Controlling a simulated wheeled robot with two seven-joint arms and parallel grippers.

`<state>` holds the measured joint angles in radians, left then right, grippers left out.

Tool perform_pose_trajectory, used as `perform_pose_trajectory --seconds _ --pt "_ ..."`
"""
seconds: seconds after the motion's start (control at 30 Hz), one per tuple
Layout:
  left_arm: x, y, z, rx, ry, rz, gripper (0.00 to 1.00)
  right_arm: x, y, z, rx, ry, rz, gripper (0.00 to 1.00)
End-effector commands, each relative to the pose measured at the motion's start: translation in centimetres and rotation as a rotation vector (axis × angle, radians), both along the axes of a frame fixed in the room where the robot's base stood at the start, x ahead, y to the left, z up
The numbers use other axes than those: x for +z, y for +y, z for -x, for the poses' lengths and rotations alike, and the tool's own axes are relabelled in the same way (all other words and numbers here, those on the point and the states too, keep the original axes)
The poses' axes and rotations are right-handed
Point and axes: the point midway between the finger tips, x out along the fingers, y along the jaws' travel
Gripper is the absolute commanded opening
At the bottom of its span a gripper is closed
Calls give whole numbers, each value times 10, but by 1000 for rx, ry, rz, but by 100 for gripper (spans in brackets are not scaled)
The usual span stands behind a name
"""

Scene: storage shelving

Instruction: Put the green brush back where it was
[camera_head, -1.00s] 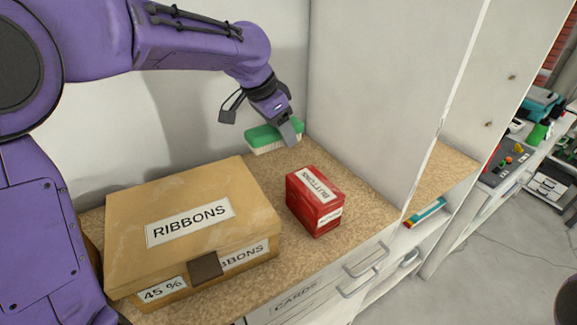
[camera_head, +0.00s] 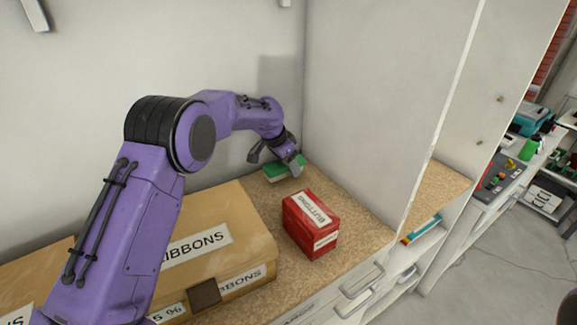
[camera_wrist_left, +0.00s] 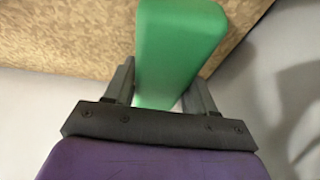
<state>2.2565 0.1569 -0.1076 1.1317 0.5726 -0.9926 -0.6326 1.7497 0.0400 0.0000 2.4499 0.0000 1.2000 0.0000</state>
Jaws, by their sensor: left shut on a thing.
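The green brush (camera_head: 277,172), a green block with pale bristles below, is at the back corner of the cork-coloured shelf surface, behind the red box. My left gripper (camera_head: 293,160) reaches over it from above and is shut on it. In the left wrist view the green brush (camera_wrist_left: 180,45) sits between the two grey fingers of my left gripper (camera_wrist_left: 165,85). The brush is at or just above the surface; I cannot tell whether its bristles touch. My right gripper is not in view.
A large cardboard RIBBONS box (camera_head: 225,265) is at left. White walls (camera_head: 375,100) close the back and right side. A bench with tools (camera_head: 510,175) stands farther right.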

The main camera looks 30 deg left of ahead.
Motion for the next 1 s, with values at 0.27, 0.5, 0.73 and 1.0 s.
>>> perform_pose_trajectory --seconds 0.27,0.5,0.73,1.0 --pt "-17 0 0 0 0 -1 11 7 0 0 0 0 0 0" --pt "-20 0 1 1 0 0 78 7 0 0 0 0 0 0" --pt "-20 -1 1 0 0 0 80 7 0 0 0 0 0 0" --pt "22 7 13 1 -5 1 80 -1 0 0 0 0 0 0"
